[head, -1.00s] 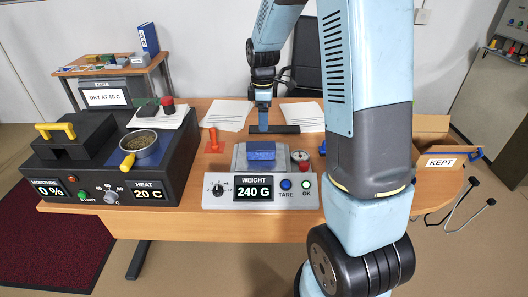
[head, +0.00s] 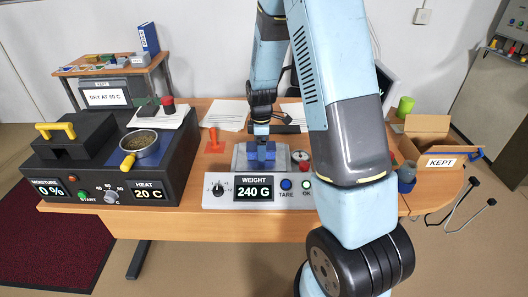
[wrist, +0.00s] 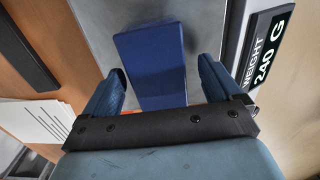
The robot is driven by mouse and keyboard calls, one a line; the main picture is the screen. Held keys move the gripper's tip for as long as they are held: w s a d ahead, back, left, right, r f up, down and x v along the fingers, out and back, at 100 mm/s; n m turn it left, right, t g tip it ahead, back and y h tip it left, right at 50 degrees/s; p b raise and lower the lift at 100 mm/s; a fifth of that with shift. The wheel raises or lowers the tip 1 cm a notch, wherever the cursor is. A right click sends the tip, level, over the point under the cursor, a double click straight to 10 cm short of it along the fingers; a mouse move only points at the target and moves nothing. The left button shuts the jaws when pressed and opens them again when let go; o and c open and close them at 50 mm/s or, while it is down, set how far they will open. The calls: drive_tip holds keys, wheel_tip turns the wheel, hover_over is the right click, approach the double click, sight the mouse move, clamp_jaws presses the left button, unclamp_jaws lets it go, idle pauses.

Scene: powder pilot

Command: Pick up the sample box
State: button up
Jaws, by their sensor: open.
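The sample box is a blue block (head: 261,153) lying on the grey pan of the weighing scale (head: 238,160). The scale's display reads 240 G. My gripper (head: 261,146) is over the box in the head view and hides part of it. In the wrist view, my gripper (wrist: 160,88) is open, with one blue finger on each side of the blue box (wrist: 152,65). There is a gap between the box and each finger. I cannot tell the exact height of the fingertips against the box.
Left of the scale stands a black dryer (head: 110,165) with a metal pan of grains (head: 140,148) and a yellow handle. A cardboard box marked KEPT (head: 428,150) is at the right, beyond my arm.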

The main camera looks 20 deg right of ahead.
drive_tip(key=shift+f, duration=0.3)
drive_tip(key=c, duration=1.2)
